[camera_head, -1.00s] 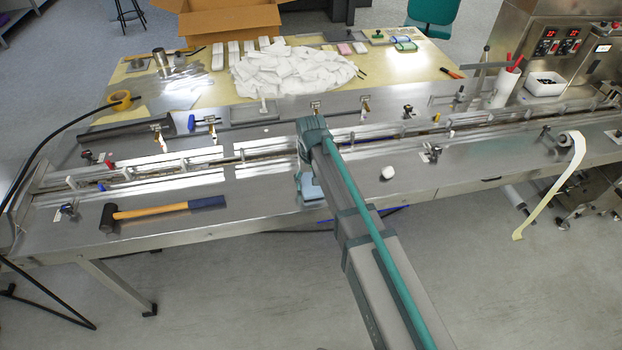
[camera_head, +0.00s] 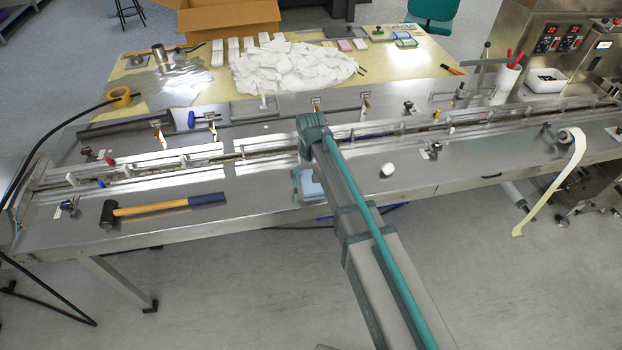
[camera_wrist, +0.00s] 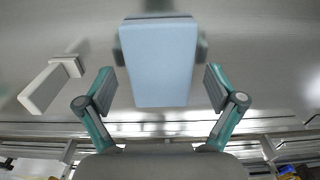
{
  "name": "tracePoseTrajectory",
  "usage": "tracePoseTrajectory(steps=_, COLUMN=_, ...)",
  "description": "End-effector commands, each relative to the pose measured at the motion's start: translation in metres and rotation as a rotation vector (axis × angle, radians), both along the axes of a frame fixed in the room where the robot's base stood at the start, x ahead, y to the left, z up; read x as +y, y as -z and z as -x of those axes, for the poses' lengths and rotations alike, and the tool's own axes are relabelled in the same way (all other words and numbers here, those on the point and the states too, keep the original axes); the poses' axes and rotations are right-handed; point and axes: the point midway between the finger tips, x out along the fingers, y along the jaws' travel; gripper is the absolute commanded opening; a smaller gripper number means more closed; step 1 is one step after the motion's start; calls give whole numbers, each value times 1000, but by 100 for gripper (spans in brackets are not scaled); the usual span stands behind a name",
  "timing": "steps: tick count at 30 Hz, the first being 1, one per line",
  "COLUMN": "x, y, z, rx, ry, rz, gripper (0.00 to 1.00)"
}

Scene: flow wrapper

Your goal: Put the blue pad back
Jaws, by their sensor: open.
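The light blue pad (camera_wrist: 157,62) fills the upper middle of the wrist view, its broad face toward the camera. In the head view the pad (camera_head: 312,187) shows beside my arm near the front edge of the steel bench, partly hidden by my arm. My gripper (camera_wrist: 160,90) is open, with one finger on each side of the pad's near part. Gaps show between the fingers and the pad in the wrist view. I cannot tell the height gap between fingertips and pad.
A hammer (camera_head: 163,208) lies on the bench at left, and a small white object (camera_head: 387,170) to the right. The conveyor rails (camera_head: 205,160) run behind the pad. A yellow-topped table (camera_head: 420,65) behind holds white packs, a pink pad (camera_head: 361,44) and blue-green pads (camera_head: 404,41).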

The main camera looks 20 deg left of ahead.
Motion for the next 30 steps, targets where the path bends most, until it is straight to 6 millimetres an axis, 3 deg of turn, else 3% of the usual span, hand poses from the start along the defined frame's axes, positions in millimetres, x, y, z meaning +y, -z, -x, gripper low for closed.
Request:
tracePoseTrajectory(steps=8, x=0, y=-25, z=0, rx=-3, ry=0, rz=-2, gripper=93)
tracePoseTrajectory(steps=21, x=1, y=-96, z=-1, rx=-2, ry=0, rz=-1, gripper=93)
tracePoseTrajectory(steps=30, x=0, y=-119, z=0, rx=-1, ry=0, rz=0, gripper=93)
